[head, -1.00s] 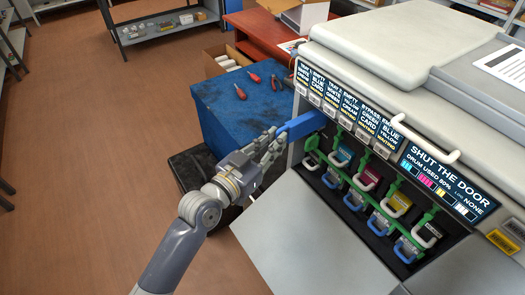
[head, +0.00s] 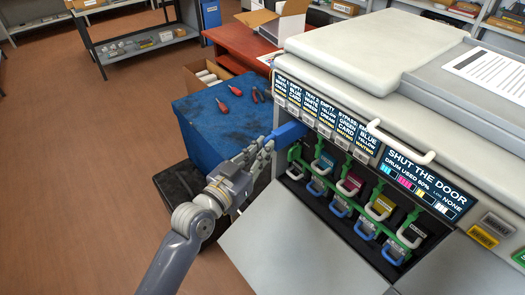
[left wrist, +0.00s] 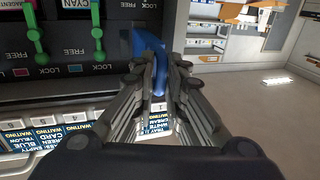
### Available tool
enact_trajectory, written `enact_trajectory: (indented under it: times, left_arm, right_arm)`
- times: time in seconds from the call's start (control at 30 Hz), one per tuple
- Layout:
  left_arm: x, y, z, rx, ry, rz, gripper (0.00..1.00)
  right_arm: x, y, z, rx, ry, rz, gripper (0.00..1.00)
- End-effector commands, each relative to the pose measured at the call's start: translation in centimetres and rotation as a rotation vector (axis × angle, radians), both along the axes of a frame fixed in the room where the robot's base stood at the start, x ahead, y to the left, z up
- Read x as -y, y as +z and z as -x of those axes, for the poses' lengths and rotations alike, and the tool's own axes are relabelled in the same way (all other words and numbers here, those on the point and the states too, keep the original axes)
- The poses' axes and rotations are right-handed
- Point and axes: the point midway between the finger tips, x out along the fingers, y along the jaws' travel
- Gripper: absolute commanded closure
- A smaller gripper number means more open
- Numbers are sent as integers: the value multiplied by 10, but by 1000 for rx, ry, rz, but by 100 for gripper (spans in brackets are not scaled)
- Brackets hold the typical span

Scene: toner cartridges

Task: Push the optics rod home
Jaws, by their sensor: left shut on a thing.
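The blue optics rod (head: 290,133) sticks out of the upper left part of the printer's open front (head: 343,190), above the row of cartridges. Its inner end is hidden inside the printer. My left gripper (head: 268,143) is shut on the rod's outer end, just outside the printer. In the left wrist view, the rod (left wrist: 152,52) runs from between the fingers (left wrist: 158,80) toward the dark front panel. My right gripper is in neither view.
Green latch levers (head: 296,153) and several cartridges with handles (head: 349,185) sit right of the rod. The lowered door (head: 300,240) lies below. A blue-topped cart (head: 215,130) with screwdrivers stands left of the printer. Open floor lies at left.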

Motion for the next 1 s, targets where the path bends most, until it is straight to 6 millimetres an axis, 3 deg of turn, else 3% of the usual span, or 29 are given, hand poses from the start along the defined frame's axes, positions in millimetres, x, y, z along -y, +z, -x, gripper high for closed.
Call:
enact_trajectory:
  times: [0.13,1.0]
  left_arm:
    - [0,5,-8,12,13,4,100]
    - [70,6,-61,16,14,4,100]
  right_arm:
    - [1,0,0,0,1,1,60]
    - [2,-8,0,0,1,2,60]
